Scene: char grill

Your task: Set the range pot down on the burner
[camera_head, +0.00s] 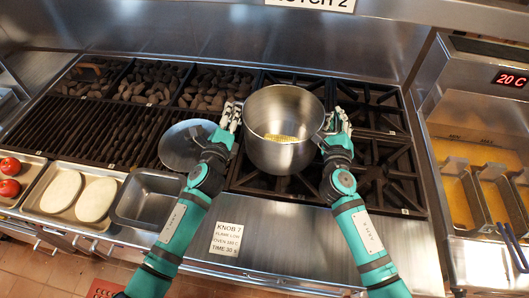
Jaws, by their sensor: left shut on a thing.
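The range pot (261,156), a steel pot with something yellow at its bottom, is upright over the black burner grates (385,155). I cannot tell whether its base touches the grate. My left gripper (231,117) is shut on the pot's left handle. My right gripper (338,122) is at the pot's right handle; its fingers are too small to show whether they are closed on it. The burner directly under the pot is mostly hidden.
A round steel lid (186,147) lies on the char grill left of the pot. An empty steel pan (147,199) and a tray with two pale rounds (96,198) are at the front left. Fryer baskets (497,190) stand at the right. The right burners are clear.

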